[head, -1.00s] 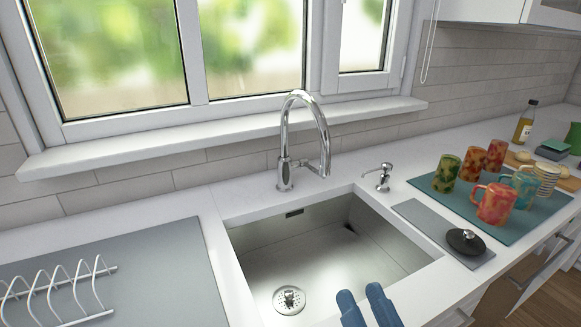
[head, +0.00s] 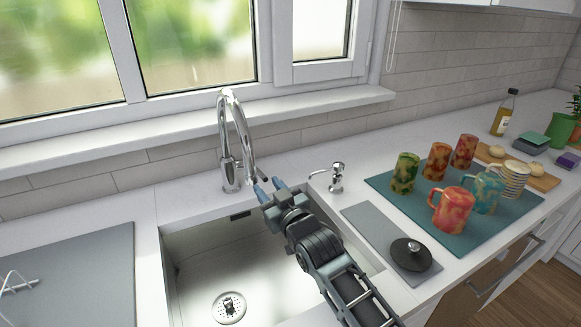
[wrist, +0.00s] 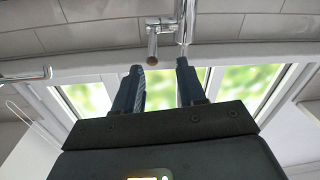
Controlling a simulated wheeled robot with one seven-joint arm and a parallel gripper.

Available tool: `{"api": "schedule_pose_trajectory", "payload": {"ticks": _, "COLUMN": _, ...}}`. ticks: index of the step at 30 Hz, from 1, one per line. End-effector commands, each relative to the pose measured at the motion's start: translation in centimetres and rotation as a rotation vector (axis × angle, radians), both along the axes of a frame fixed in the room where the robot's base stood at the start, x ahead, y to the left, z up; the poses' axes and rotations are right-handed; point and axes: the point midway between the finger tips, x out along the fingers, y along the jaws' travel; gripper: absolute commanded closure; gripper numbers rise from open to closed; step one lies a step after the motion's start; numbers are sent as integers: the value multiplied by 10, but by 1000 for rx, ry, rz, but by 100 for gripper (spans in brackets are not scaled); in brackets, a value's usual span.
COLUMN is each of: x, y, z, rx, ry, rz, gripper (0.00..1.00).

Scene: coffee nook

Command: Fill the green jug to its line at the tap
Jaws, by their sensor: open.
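The chrome tap (head: 231,140) stands behind the sink, its tall spout arched; no water shows from it. Its side lever is at the base, close to my fingertips. My gripper (head: 270,188) is open and empty beside the tap base, over the back of the sink. In the wrist view, the tap lever (wrist: 152,45) lies beyond and between the fingertips (wrist: 159,69), apart from them. I cannot make out a green jug for sure; a dark green vessel (head: 560,130) stands at the far right, partly hidden by other things. No fill line shows.
The steel sink (head: 185,285) is empty. A soap dispenser (head: 336,178) stands right of my gripper. A grey mat with a black lid (head: 408,252) and a teal mat (head: 470,236) with several mugs lie further right. A grey mat (head: 90,270) with a white rack lies left.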

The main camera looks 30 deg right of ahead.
Motion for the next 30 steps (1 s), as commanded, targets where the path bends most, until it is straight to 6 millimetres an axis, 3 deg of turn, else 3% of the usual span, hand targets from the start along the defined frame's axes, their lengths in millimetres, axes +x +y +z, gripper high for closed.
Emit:
{"api": "schedule_pose_trajectory", "payload": {"ticks": 8, "x": 18, "y": 1, "z": -3, "rx": -18, "ry": 16, "rz": 6, "gripper": 60}}
{"api": "schedule_pose_trajectory", "payload": {"ticks": 21, "x": 71, "y": 4, "z": -3, "rx": -15, "ry": 15, "rz": 5, "gripper": 60}}
{"api": "schedule_pose_trajectory", "payload": {"ticks": 30, "x": 83, "y": 4, "z": -3, "rx": -14, "ry": 14, "rz": 4, "gripper": 60}}
